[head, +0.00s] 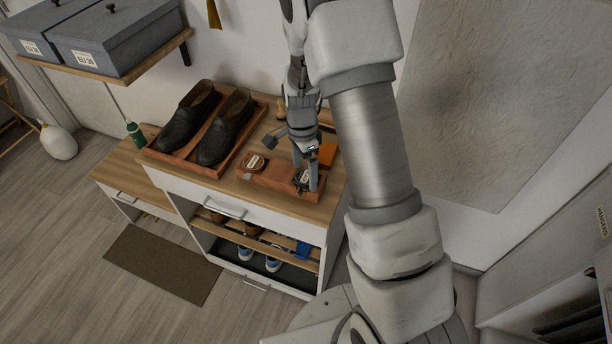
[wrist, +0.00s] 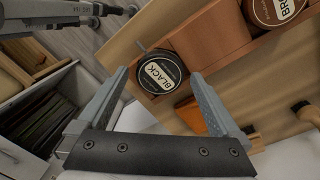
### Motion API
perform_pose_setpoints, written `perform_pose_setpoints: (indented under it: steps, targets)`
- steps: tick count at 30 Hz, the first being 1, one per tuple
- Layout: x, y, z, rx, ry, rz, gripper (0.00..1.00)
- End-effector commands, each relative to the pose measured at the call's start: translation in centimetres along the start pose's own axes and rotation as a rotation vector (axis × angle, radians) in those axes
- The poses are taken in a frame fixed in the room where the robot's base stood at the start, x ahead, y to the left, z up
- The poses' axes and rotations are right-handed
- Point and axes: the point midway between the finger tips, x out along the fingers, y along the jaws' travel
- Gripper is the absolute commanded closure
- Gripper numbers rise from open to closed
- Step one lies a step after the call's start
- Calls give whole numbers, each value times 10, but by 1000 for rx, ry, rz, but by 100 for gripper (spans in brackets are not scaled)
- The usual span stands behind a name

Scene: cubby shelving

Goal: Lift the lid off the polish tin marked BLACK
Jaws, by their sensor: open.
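The polish tin marked BLACK (wrist: 160,74) is round, with a dark lid and a pale label. It sits at one end of a reddish-brown tray (wrist: 212,38). In the head view the black tin (head: 301,181) is partly hidden by my gripper (head: 306,176). In the wrist view my gripper (wrist: 160,78) is open, with its fingertips on either side of the black tin and a visible gap to each. Contact cannot be seen. A second tin, with a brown lid and a label starting BR (wrist: 280,10), sits at the tray's other end.
An orange block (head: 327,153) lies just behind the tray. Dark shoes (head: 225,130) stand in a wooden tray to the left on the cabinet top (head: 215,188). A green bottle (head: 134,131) stands further left. The wall is close behind.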

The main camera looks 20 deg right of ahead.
Motion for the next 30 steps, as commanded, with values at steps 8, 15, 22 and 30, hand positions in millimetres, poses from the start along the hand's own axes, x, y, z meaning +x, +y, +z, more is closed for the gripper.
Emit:
perform_pose_setpoints:
  steps: [8,15,22,30]
  targets:
    - [6,0,0,0,0,-1,0]
    - [6,0,0,0,0,-1,38]
    - [6,0,0,0,0,-1,73]
    - [3,0,0,0,0,-2,73]
